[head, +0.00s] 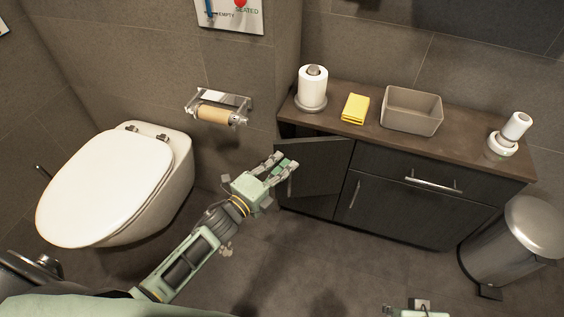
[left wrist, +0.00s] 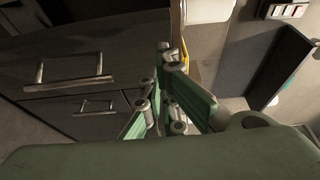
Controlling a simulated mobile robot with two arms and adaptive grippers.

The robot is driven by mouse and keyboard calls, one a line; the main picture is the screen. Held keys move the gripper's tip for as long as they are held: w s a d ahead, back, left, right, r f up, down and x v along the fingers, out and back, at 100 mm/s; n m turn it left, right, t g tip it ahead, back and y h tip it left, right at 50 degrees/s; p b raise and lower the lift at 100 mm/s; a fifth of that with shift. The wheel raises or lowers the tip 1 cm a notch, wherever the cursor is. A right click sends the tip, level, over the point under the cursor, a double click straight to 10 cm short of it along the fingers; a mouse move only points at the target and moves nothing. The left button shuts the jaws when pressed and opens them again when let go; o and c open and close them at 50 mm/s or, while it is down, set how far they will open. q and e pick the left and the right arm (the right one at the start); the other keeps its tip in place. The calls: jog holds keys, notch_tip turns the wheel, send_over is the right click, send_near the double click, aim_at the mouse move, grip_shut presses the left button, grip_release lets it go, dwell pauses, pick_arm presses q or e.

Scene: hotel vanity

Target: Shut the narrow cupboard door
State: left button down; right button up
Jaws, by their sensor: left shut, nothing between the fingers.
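The narrow cupboard door (head: 322,162) is the dark panel at the left end of the vanity cabinet (head: 420,207). It stands ajar, swung out from its right side, with a dark gap above its top edge. Its upright handle (head: 290,187) is near the free left edge. My left gripper (head: 284,165) is shut and empty, with its fingertips in front of the door's left part. I cannot tell whether they touch it. The left wrist view also shows the shut fingers (left wrist: 163,60). Part of my right gripper (head: 412,311) shows at the bottom edge; its fingers are not clear.
The countertop (head: 460,150) holds a paper roll (head: 313,88), a yellow cloth (head: 355,108), a grey basin (head: 411,110) and a white dispenser (head: 508,137). A toilet (head: 110,185) stands left and a metal bin (head: 515,240) right. The floor before the cabinet is clear.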

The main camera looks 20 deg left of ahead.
pick_arm(q)
jog(key=shift+w+a, duration=0.25)
jog(key=shift+w, duration=0.3)
pick_arm(e)
jog(key=shift+s+r, duration=0.1)
jog(key=shift+r, duration=0.3)
pick_arm(q)
jog(key=shift+w, duration=0.1)
